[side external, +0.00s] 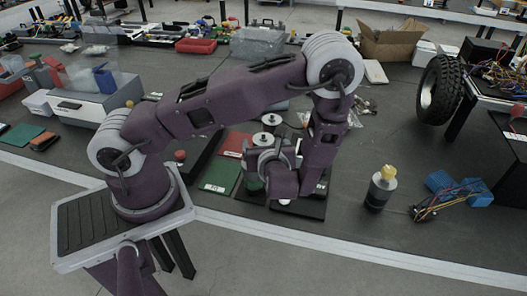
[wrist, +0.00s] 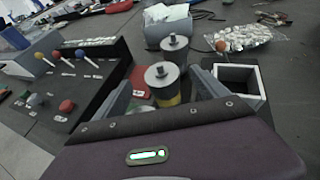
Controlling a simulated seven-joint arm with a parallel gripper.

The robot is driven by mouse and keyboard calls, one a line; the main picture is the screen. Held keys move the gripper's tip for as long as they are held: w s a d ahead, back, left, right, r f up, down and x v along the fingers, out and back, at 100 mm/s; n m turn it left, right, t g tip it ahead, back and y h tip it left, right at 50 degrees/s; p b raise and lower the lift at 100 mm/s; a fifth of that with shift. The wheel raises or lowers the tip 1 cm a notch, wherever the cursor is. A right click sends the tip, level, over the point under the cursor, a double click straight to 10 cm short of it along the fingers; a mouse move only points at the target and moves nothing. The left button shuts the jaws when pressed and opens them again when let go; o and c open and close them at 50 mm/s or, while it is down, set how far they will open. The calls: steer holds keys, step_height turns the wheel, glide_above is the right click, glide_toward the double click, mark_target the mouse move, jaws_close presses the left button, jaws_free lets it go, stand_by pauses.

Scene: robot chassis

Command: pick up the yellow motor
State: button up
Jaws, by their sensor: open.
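In the wrist view, a grey motor with a yellow band (wrist: 163,84) stands upright beyond and between the two fingers of my gripper (wrist: 160,78). The fingers are apart, and I see nothing held. The hand hides the motor's lower part. A second grey-topped motor (wrist: 175,50) stands just behind it. In the side view, my gripper (side external: 256,158) is low, close to two round motor tops (side external: 262,140) and (side external: 271,119), and partly hides them.
A black panel with coloured knobs (wrist: 68,80) lies left in the wrist view. A square white-rimmed box (wrist: 238,82) stands close to the right finger. In the side view, blue parts with wires (side external: 450,194) and a tyre (side external: 440,92) are at the right.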

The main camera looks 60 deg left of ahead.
mark_target(264, 138)
steer(key=x, duration=0.3)
steer(key=shift+w+a, duration=0.1)
jaws_close()
